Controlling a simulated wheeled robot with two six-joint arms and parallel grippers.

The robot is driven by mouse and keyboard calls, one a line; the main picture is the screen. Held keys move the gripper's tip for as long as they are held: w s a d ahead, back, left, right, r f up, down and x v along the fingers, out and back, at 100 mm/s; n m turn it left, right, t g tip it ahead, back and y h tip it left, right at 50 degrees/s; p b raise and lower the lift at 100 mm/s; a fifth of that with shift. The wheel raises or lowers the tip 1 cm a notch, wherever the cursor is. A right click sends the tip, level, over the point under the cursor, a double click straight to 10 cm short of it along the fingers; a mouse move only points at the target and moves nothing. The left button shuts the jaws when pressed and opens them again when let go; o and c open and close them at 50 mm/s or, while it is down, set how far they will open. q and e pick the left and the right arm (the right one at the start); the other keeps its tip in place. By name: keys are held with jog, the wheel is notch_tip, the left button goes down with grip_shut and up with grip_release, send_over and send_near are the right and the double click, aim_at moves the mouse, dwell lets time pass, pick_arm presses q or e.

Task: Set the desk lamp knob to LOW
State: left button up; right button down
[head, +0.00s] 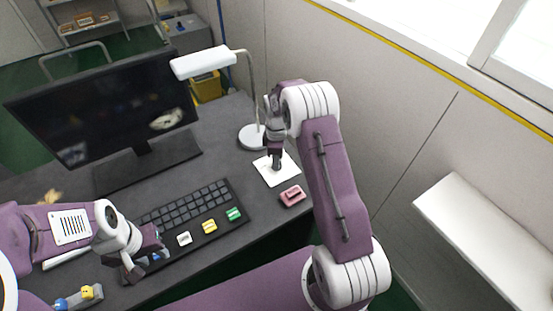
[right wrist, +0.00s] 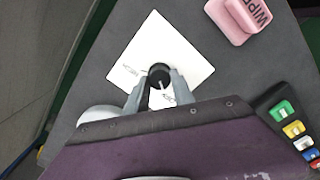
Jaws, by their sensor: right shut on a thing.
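The desk lamp (head: 203,62) stands at the back of the desk with its white head and round base. A white square plate (head: 270,177) lies in front of the base; it also shows in the right wrist view (right wrist: 187,45). A dark round knob (right wrist: 158,73) sits on the plate, with a light pointer line toward the picture's bottom. Small labels are printed around it, too small to read surely. My right gripper (head: 277,166) points down and is shut on the knob, one finger each side. My left gripper (head: 146,268) looks open and empty by the keyboard's near left corner.
A keyboard (head: 190,206) lies mid-desk, with white (head: 184,238), yellow (head: 210,226) and green (head: 234,214) blocks along its near edge. A pink block (head: 292,195) sits just beside the plate. A monitor (head: 105,108) stands at the left. A wall runs behind the lamp.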

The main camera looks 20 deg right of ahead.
jog(key=shift+r+m+p, duration=0.2)
jog(key=shift+m+p, duration=0.5)
jog(key=shift+m, duration=0.3)
jog(key=m+p, duration=0.1)
jog(key=m, duration=0.1)
jog(key=shift+m, duration=0.4)
jog(key=m+p, duration=0.1)
jog(key=m, duration=0.2)
jog(key=shift+f, duration=0.1)
jog(key=shift+m+p, duration=0.55)
jog(key=shift+m, duration=1.05)
jog(key=c, duration=1.1)
grip_release()
